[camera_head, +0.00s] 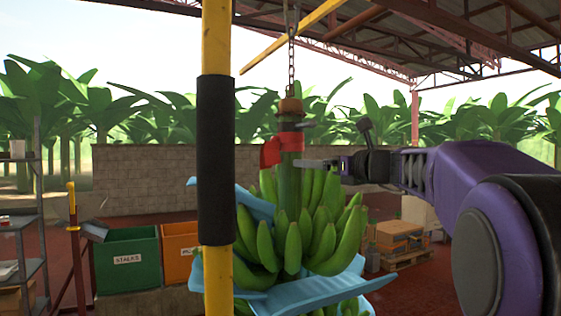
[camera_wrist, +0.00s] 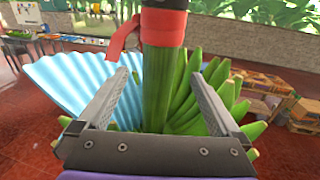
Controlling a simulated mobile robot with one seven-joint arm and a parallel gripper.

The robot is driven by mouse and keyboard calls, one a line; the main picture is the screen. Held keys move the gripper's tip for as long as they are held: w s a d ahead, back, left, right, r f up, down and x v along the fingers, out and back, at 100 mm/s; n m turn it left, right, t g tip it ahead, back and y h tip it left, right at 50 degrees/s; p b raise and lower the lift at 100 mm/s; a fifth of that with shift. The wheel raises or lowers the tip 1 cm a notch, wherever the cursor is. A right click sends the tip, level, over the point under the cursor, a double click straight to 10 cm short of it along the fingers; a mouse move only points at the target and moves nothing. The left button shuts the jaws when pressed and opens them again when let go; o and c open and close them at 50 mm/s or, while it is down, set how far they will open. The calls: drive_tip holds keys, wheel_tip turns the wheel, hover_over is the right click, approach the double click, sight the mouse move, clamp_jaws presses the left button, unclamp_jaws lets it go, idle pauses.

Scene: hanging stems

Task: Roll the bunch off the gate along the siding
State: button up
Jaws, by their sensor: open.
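The bunch of green bananas (camera_head: 292,243) hangs by its thick stem from a chain (camera_head: 291,45), with a red band (camera_head: 283,148) around the stem top. Blue sheets (camera_head: 315,290) sit around and under the fruit. In the wrist view the green stem (camera_wrist: 164,85) stands between the two fingers of my gripper (camera_wrist: 163,85), with room on both sides. My gripper (camera_head: 315,164) is open, just below the red band in the head view. A yellow overhead rail (camera_head: 290,38) runs at the top. The gate and siding cannot be made out for certain.
A yellow post with a black sleeve (camera_head: 216,160) stands in front, hiding part of the bunch's left side. A green bin marked STALKS (camera_head: 127,260) and an orange bin (camera_head: 178,250) stand behind left. Crates on a pallet (camera_head: 400,240) stand behind right.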

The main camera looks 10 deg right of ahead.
sight(291, 161)
drive_tip(key=p+x, duration=0.1)
drive_tip(key=x, duration=0.9)
drive_tip(key=shift+c, duration=0.2)
clamp_jaws()
